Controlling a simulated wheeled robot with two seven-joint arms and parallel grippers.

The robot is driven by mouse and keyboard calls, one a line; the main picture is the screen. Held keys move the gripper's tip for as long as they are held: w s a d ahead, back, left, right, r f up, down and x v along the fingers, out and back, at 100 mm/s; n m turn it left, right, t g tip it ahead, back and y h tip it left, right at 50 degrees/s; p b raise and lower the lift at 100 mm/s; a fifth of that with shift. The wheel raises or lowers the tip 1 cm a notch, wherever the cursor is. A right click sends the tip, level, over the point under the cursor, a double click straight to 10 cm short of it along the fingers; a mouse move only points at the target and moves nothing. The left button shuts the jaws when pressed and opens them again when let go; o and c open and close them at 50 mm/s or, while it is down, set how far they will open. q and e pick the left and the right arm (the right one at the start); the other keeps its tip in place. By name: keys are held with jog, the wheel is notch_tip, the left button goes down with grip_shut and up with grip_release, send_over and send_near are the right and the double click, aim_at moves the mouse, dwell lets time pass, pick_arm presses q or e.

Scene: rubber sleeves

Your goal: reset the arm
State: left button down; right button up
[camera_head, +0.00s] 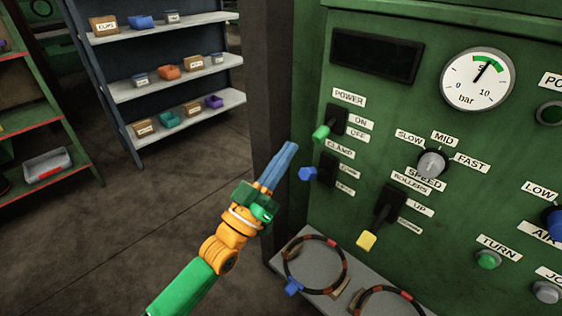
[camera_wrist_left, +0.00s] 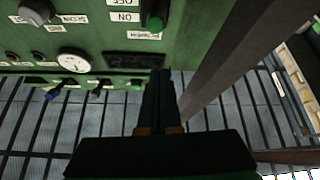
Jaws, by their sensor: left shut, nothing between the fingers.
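My left arm comes in from the bottom left of the head view, with green and orange links. Its gripper (camera_head: 289,149) has blue fingers that are shut and empty, pointing up beside the green control panel (camera_head: 290,12). The fingertips are left of the POWER lever (camera_head: 321,132) and the blue-knobbed CLAMP lever (camera_head: 308,173), apart from both as far as I can tell. In the left wrist view the dark gripper fingers (camera_wrist_left: 160,90) lie together below the green lever knob (camera_wrist_left: 154,22). My right gripper is not in view.
A dark post (camera_head: 272,75) stands at the panel's left edge. A grey ledge (camera_head: 282,262) below holds dark rings (camera_head: 345,268) with red marks. The ROLLERS lever (camera_head: 367,240) has a yellow knob. Shelves (camera_head: 175,90) with small bins stand at the back left. The floor between is clear.

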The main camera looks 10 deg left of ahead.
pick_arm(q)
jog(key=shift+v, duration=0.75)
